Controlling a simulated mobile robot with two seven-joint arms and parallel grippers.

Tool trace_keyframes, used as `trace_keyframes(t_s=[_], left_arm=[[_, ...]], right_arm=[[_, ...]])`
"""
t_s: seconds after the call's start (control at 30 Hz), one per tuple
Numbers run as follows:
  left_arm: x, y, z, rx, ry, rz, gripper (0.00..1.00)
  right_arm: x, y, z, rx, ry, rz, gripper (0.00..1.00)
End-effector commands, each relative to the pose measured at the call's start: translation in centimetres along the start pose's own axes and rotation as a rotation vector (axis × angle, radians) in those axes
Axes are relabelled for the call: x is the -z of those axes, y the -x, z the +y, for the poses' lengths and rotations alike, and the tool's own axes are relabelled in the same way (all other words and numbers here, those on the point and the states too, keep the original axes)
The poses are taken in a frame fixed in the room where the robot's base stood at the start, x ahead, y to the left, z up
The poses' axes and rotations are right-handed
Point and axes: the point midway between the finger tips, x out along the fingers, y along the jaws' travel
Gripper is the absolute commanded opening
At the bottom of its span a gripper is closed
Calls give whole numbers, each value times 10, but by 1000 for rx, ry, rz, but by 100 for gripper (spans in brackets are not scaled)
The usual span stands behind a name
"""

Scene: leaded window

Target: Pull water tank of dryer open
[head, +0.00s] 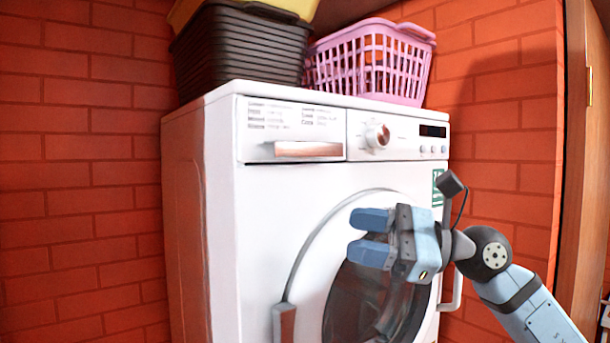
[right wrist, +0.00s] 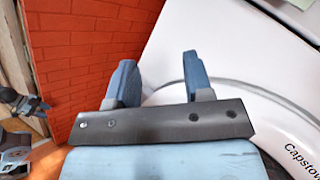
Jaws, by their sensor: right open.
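The white dryer (head: 250,215) stands against the brick wall in the head view. Its water tank drawer (head: 262,112) is at the upper left of the front, has printed text and a copper-coloured handle (head: 308,150), and sits flush with the panel. My right gripper (head: 357,235) is open and empty, in front of the round door, below and to the right of the handle, its blue fingers pointing left. Its spread fingers also show in the right wrist view (right wrist: 158,75), with the white front beyond them. My left gripper is not seen in the head view.
The round door (head: 350,310) has a grey-copper handle (head: 284,322) at its left. A knob (head: 377,136) and display are right of the drawer. A pink basket (head: 370,60) and dark basket (head: 240,50) stand on top. Space before the drawer looks clear.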

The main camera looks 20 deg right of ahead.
Motion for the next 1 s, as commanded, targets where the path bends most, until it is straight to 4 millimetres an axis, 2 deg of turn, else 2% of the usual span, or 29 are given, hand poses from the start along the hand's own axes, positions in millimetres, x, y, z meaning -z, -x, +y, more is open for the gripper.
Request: trace_keyframes(t_s=[0.03,0.1,0.2,0.3,0.4,0.53,0.63,1.0], left_arm=[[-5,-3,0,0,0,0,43],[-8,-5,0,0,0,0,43],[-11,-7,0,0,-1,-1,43],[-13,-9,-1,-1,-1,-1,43],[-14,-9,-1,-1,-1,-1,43],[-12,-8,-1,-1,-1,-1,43],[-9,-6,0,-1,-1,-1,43],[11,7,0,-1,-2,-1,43]], right_arm=[[-19,6,-10,-2,178,67,47],[-40,15,-24,3,393,167,47],[-67,29,-41,22,645,297,47],[-88,42,-54,45,814,399,47],[-101,52,-63,63,909,463,47],[-106,52,-68,70,947,489,47],[-103,42,-71,70,946,488,47],[-76,-27,-92,69,941,483,47]])
